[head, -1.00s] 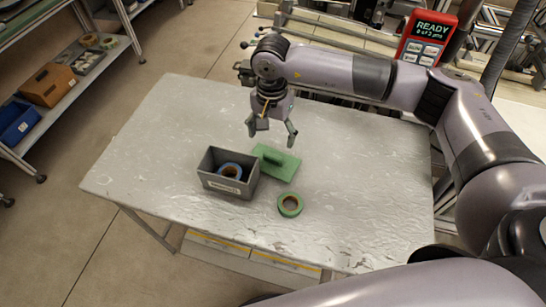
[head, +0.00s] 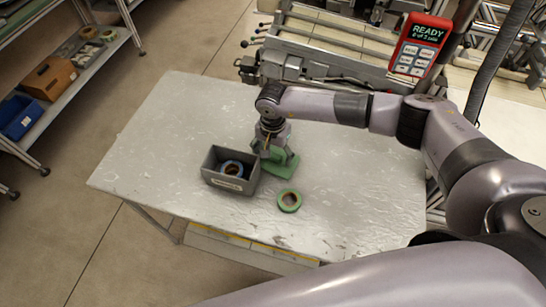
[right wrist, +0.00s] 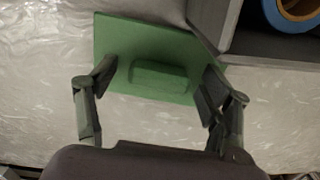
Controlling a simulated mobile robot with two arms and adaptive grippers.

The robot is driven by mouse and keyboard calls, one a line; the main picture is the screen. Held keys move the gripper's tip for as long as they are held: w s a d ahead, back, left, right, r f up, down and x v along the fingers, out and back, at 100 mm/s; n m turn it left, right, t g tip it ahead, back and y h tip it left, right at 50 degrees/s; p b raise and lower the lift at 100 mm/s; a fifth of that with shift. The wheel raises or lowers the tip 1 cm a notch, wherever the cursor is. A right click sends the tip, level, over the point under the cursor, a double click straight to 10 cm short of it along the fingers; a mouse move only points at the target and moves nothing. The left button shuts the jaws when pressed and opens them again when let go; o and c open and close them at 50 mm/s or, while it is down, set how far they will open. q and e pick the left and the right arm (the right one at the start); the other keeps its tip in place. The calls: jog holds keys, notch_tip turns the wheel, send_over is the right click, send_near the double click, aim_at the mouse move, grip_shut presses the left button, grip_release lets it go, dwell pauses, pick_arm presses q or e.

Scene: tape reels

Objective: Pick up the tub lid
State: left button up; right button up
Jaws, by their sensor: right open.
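The green tub lid (head: 282,168) lies flat on the table beside the grey tub, with a raised block handle on top. In the right wrist view the lid (right wrist: 150,38) shows with its handle (right wrist: 158,77) between my open fingers. My right gripper (head: 270,154) is low over the lid, open, its fingers on either side of the handle; it also shows in the right wrist view (right wrist: 158,80). I cannot tell whether the fingertips touch the lid. The grey tub (head: 228,184) holds a blue tape reel (head: 231,168). My left gripper is not in view.
A green tape reel (head: 289,201) lies on the table (head: 350,200) in front of the lid. The tub's wall stands close beside the lid. The table's right and left parts are clear. A red display (head: 421,45) reading READY stands behind.

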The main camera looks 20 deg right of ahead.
jog(key=shift+c, duration=0.3)
jog(key=c, duration=1.2)
jog(key=shift+r, duration=0.1)
